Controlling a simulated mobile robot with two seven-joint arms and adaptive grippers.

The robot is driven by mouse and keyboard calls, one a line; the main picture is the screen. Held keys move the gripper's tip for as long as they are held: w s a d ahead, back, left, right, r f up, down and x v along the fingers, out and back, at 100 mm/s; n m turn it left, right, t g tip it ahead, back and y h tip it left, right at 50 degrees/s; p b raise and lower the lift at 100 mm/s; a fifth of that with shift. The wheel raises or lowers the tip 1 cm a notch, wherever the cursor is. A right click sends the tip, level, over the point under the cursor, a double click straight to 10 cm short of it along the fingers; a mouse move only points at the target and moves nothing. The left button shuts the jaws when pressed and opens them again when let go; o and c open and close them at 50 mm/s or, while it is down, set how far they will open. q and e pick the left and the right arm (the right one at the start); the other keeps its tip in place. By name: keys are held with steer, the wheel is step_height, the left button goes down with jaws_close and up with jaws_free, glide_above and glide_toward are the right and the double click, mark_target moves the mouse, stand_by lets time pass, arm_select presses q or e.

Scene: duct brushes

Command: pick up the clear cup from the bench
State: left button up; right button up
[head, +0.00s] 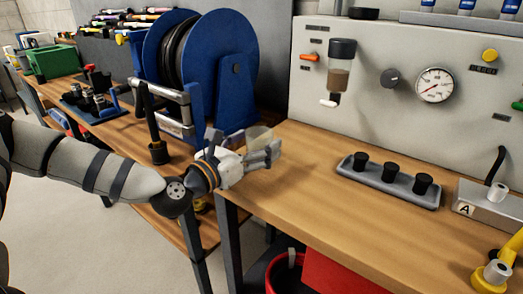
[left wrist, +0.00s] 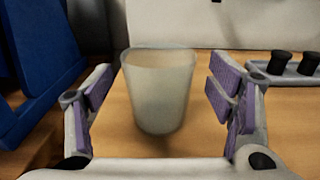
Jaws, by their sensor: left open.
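The clear cup (left wrist: 158,92) stands upright on the wooden bench (left wrist: 285,120), between the two open fingers of my left gripper (left wrist: 161,88) in the left wrist view. A gap shows on each side of the cup, so neither finger appears to touch it. In the head view my left gripper (head: 264,155) is at the left end of the bench, and the pale cup (head: 259,134) shows partly behind it. The cup's lower part is hidden there by the fingers. My right gripper is not in view.
A grey tray with several black knobs (head: 388,180) lies to the right on the bench. A blue hose reel (head: 226,62) stands at the left. A grey panel with a gauge (head: 434,85) rises behind. The bench between gripper and tray is clear.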

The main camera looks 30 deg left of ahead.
arm_select(q)
steer(key=shift+w, duration=0.95)
steer(key=shift+s, duration=0.1)
steer(key=c, duration=1.2)
steer(key=shift+r, duration=0.1)
